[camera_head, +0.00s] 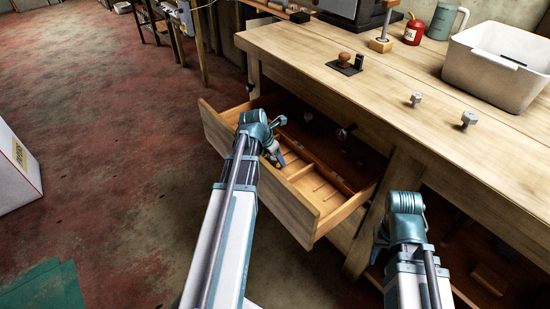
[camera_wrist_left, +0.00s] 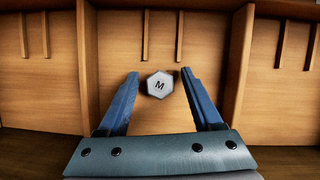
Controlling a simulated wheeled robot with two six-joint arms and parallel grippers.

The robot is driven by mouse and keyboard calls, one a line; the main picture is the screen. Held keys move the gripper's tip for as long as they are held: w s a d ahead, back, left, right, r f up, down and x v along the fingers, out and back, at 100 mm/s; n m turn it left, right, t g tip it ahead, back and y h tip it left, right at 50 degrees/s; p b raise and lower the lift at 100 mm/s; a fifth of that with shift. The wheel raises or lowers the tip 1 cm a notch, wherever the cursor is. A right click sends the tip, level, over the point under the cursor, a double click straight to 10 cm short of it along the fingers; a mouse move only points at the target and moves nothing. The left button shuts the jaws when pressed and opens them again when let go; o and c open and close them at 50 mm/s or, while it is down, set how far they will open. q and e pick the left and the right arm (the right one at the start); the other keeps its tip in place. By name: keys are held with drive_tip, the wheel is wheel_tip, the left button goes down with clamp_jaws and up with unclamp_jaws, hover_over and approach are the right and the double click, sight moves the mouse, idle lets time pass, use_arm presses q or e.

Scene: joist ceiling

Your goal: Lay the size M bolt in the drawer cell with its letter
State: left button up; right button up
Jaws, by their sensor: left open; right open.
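The size M bolt (camera_wrist_left: 159,85) shows in the left wrist view as a grey hexagonal head with a black M. It is between the fingertips of my left gripper (camera_wrist_left: 160,82), with gaps on both sides. Behind it is the wooden floor of a drawer cell (camera_wrist_left: 195,115), with a divider on each side. In the head view the drawer (camera_head: 290,205) is pulled out and my left gripper (camera_head: 273,153) is down inside it, open. The cell's letter is not visible. Of my right arm only the wrist and forearm show; its fingers are out of sight.
Two more bolts stand on the bench, one here (camera_head: 416,98) and one nearer the edge (camera_head: 468,118); their letters are unreadable. A white bin (camera_head: 500,65), a red oil can (camera_head: 413,32) and a small dark stand (camera_head: 345,66) are also on the bench (camera_head: 330,45).

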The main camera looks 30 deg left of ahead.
use_arm(q)
drive_tip(key=p+v, duration=1)
drive_tip(key=v, duration=0.2)
drive_tip(key=shift+p, duration=0.4)
drive_tip(key=s+d+n+g, duration=0.1)
drive_tip(key=s+d+n, duration=0.3)
drive_tip(key=d+n, duration=0.6)
drive_tip(key=s+d+f+n+g+y, duration=0.1)
drive_tip(key=s+d+n, duration=0.3)
drive_tip(key=d+n, duration=0.7)
drive_tip(key=s+d+n+g+y, duration=0.1)
drive_tip(key=s+d+n, duration=0.3)
drive_tip(key=d+n, duration=0.7)
drive_tip(key=n+g, duration=0.1)
drive_tip(key=n, duration=0.2)
drive_tip(key=shift+s+f, duration=0.3)
drive_tip(key=shift+r, duration=0.1)
